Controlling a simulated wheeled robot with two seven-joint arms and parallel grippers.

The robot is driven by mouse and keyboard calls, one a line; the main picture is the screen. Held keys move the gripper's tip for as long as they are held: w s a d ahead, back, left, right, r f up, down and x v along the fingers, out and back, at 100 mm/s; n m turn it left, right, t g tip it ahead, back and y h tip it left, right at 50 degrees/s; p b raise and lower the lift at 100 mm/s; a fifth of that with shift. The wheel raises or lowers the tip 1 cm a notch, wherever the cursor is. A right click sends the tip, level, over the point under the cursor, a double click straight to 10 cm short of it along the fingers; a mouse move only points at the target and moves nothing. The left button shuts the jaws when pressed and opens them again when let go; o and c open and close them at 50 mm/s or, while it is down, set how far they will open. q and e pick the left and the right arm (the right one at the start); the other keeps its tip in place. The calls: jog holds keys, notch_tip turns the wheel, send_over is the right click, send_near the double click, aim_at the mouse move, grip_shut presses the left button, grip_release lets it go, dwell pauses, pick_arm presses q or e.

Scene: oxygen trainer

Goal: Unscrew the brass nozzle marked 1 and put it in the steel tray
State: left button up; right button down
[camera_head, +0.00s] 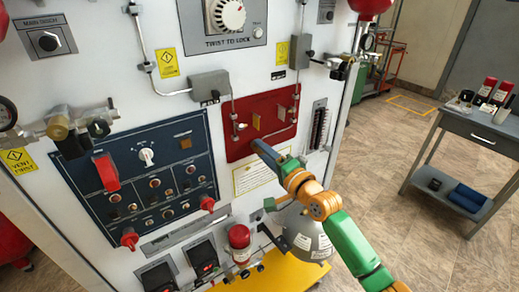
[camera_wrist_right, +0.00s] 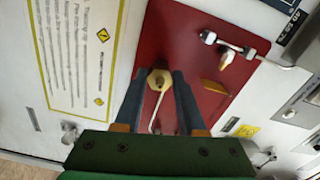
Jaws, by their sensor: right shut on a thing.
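A brass hex nozzle (camera_wrist_right: 158,78) sits at the red panel (camera_wrist_right: 185,40) in the right wrist view. My right gripper (camera_wrist_right: 158,86) is shut on it, one dark finger on each side. In the head view my right gripper (camera_head: 262,148) reaches the lower part of the red panel (camera_head: 232,108) and hides this nozzle. A second fitting (camera_wrist_right: 227,56) shows on the panel, apart from the gripper. No number 1 can be read. A steel tray cannot be made out clearly. My left gripper is out of view.
Thin pipes and a grey box (camera_head: 210,84) surround the red panel. A dark control panel (camera_head: 140,170) is at the left. Open floor (camera_head: 400,150) lies between wall and cart.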

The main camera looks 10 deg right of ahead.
jog(key=n, duration=0.3)
jog(key=shift+f, duration=0.1)
jog(key=n, duration=0.3)
jog(key=shift+n, duration=0.4)
jog(key=shift+n, duration=0.6)
jog(key=c, duration=0.5)
grip_release()
